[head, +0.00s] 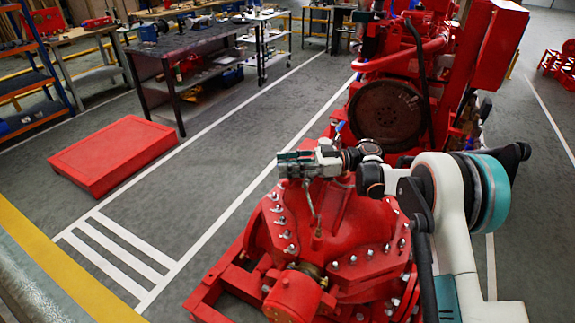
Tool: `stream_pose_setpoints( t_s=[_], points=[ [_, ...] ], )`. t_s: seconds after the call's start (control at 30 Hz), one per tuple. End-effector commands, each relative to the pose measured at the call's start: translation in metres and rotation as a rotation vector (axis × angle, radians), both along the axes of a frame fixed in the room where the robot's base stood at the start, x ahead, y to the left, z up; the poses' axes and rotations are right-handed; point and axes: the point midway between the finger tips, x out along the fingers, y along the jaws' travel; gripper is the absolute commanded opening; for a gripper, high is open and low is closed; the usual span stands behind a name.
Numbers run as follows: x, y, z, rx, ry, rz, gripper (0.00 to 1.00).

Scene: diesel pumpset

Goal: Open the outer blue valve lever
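My gripper (282,164) is at the end of my arm, pointing left above the red pump casing (330,235). The fingers are small and seen from the side, so I cannot tell whether they are open or shut. A small blue lever-like piece (340,127) shows just behind my gripper's wrist. Another small blue piece (359,76) shows farther back beside the red engine (400,60). Both are small, and I cannot tell which is the outer valve lever. My gripper appears apart from both. My arm hides part of the pumpset.
A low red platform (112,152) lies on the floor at left. A dark workbench (185,60) with tools stands behind it. A yellow strip (45,255) and a grey rounded edge (30,290) are at lower left.

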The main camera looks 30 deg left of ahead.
Motion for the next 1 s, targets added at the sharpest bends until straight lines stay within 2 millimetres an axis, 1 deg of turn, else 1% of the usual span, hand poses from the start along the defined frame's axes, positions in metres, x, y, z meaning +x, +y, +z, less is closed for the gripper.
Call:
stream_pose_setpoints(
  t_s=[0.27, 0.37, 0.47, 0.8, 1.0],
  points=[
    [0.000, 0.000, 0.000, 0.000, 0.000, 0.000, 0.34],
    [0.004, -0.005, 0.000, 0.000, 0.000, -0.002, 0.34],
    [0.011, -0.016, 0.000, 0.000, 0.000, -0.002, 0.34],
    [0.049, -0.072, 0.000, 0.000, 0.000, -0.003, 0.34],
    [0.064, -0.093, 0.000, 0.000, 0.000, -0.002, 0.34]
  ],
)
